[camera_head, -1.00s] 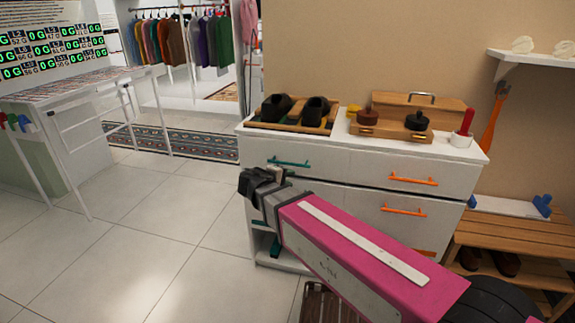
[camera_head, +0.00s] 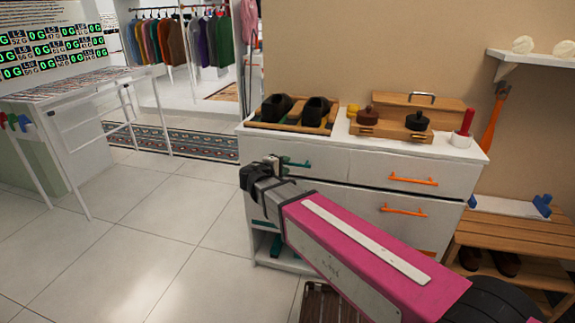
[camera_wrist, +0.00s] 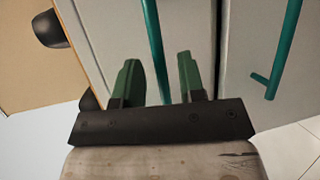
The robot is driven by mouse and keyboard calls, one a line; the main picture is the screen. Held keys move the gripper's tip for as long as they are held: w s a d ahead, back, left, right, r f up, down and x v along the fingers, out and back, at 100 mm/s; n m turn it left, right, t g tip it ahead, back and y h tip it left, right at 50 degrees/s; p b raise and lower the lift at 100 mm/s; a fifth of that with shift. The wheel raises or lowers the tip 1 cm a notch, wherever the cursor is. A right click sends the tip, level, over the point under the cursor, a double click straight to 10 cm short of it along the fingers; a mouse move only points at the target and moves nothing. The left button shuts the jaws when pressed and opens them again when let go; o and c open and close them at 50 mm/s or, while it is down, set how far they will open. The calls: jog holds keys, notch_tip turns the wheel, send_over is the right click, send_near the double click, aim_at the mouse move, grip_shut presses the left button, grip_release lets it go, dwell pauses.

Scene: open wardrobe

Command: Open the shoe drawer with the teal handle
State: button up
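The teal handle (camera_head: 297,164) is on the upper left drawer (camera_head: 325,164) of the white cabinet, which is shut. My gripper (camera_head: 279,162) is in front of that drawer and covers the handle's left end. In the wrist view, my gripper (camera_wrist: 160,62) is open, with its two green fingers apart. The teal handle (camera_wrist: 153,45) runs through the gap between them. I cannot tell whether the fingers reach fully around it or touch it. A second teal handle (camera_wrist: 283,45) shows at the right of the wrist view.
Orange handles (camera_head: 413,180) mark the cabinet's right drawers. A shoe tray (camera_head: 293,123) and wooden boxes (camera_head: 410,106) stand on top. A wooden bench (camera_head: 520,234) is at the right. The tiled floor (camera_head: 165,215) left of the cabinet is clear.

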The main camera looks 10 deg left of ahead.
jog(key=shift+x, duration=1.15)
grip_shut()
